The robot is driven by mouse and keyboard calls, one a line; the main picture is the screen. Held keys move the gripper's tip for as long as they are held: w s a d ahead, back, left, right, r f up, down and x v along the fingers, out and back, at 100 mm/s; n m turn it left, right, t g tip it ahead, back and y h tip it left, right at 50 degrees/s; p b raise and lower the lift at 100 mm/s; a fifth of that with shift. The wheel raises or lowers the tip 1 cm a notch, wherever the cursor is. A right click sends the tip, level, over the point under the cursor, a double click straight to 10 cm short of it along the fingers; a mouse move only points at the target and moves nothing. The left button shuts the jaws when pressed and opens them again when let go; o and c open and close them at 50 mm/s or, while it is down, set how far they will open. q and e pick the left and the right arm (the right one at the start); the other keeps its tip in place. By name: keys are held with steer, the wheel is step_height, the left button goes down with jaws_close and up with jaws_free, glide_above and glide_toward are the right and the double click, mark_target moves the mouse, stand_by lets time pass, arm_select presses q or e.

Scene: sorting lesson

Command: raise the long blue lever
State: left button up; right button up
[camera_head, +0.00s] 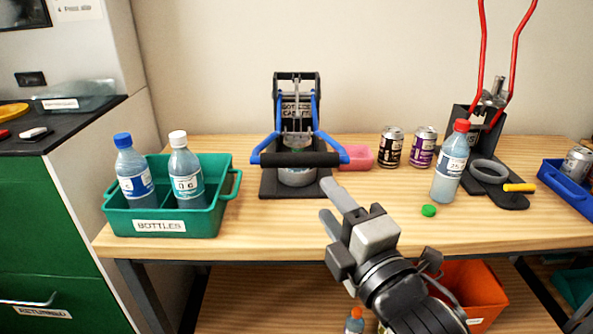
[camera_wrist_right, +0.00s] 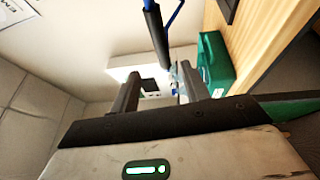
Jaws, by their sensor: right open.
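The long blue lever (camera_head: 318,139) is on the black press at the back middle of the table. Its two blue arms slope down towards me and join a black crossbar grip (camera_head: 300,160), which is low at the front. My right gripper (camera_head: 334,204) is open and empty, in front of the lever's right end and lower in the picture. In the right wrist view the black grip (camera_wrist_right: 157,32) and part of a blue arm show beyond my open fingers (camera_wrist_right: 160,88), with nothing between them. My left gripper is not in view.
A green crate (camera_head: 222,208) with two bottles stands to the left. Cans (camera_head: 391,148), a red-capped bottle (camera_head: 450,165), a green cap (camera_head: 429,211) and a red-handled press (camera_head: 500,150) are to the right. Bare table lies between crate and press.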

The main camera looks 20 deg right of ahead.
mark_target(300, 165)
steer(key=w+b, duration=0.2)
steer(key=b, duration=0.1)
steer(key=w+b, duration=0.5)
steer(key=shift+a+r+b, duration=0.3)
steer(key=shift+a+b, duration=0.05)
steer(key=shift+a, duration=0.05)
steer(key=w, duration=0.3)
steer(key=w+b, duration=0.1)
steer(key=w, duration=0.1)
steer(key=shift+w+a+r, duration=0.1)
steer(key=shift+a+r, duration=0.1)
steer(key=shift+a, duration=0.1)
steer(key=shift+w, duration=0.3)
arm_select(q)
step_height(300, 165, down, 9)
steer(key=d, duration=0.1)
steer(key=shift+w+d+f+m+g+h, duration=0.2)
steer(key=shift+w+d+m+g+h, duration=0.1)
steer(key=shift+d+g+h, duration=0.1)
arm_select(e)
steer(key=shift+r, duration=0.1)
steer(key=shift+c, duration=0.4)
jaws_close()
arm_select(q)
steer(key=shift+r, duration=0.25)
